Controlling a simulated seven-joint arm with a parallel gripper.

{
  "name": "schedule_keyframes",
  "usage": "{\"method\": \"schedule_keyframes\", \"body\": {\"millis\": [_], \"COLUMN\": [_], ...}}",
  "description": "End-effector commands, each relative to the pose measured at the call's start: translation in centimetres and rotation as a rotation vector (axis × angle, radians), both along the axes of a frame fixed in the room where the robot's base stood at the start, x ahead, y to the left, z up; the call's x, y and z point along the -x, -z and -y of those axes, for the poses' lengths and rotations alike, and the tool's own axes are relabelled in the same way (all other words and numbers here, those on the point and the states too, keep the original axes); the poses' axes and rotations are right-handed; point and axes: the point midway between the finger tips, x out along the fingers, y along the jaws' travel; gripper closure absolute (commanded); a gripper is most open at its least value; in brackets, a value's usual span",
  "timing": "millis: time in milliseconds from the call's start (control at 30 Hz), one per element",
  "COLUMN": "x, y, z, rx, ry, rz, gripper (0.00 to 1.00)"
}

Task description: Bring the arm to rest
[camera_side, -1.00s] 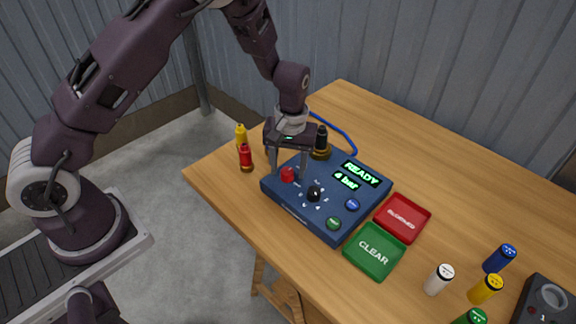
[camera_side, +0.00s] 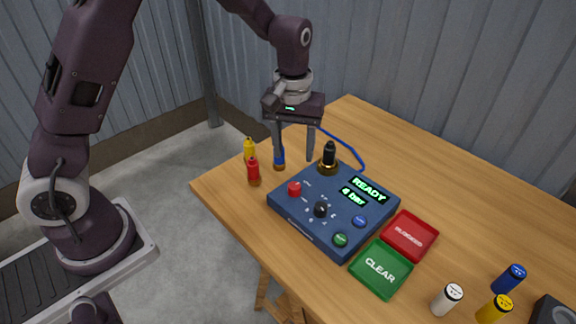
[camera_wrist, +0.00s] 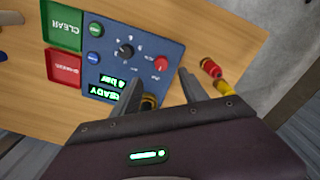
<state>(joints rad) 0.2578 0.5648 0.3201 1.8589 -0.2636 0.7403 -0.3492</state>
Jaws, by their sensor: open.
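My gripper (camera_side: 295,155) is open and empty, with its fingers pointing down above the back left of the blue control box (camera_side: 300,225). In the wrist view the fingers (camera_wrist: 157,76) are spread apart over the box's edge, with nothing between them. The box carries a red button (camera_side: 294,188), a black knob (camera_side: 321,209), a blue button (camera_side: 360,221) and a green button (camera_side: 341,240). Its display (camera_side: 368,189) reads "READY" and "4 bar". The arm is raised and bent over the table.
A black piece on a brass base (camera_side: 328,160) stands behind the box. Yellow (camera_side: 249,148), red (camera_side: 253,172) and partly hidden blue (camera_side: 280,159) cylinders stand left. A green "CLEAR" tray (camera_side: 381,269) and red tray (camera_side: 410,235) lie right; several cylinders stand front right. Back right is clear.

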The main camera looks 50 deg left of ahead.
Motion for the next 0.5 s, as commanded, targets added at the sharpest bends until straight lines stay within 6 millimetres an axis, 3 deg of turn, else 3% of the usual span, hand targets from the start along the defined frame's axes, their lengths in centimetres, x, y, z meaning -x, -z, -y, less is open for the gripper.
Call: {"method": "schedule_keyframes", "body": {"millis": [33, 100, 233, 333, 400, 500], "x": [1.2, 4.1, 11.0, 16.7, 20.0, 23.1], "y": [-3.3, -7.9, -14.2, -16.6, -17.1, -16.8], "z": [0.1, 0.2, -0.1, -0.4, -0.7, -1.1], "rx": [0.029, 0.061, 0.065, 0.016, -0.035, -0.102], "ry": [0.029, 0.1, 0.254, 0.375, 0.442, 0.506], "rz": [0.045, 0.106, 0.238, 0.335, 0.388, 0.435], "gripper": [0.49, 0.49, 0.49, 0.49, 0.49, 0.49]}}
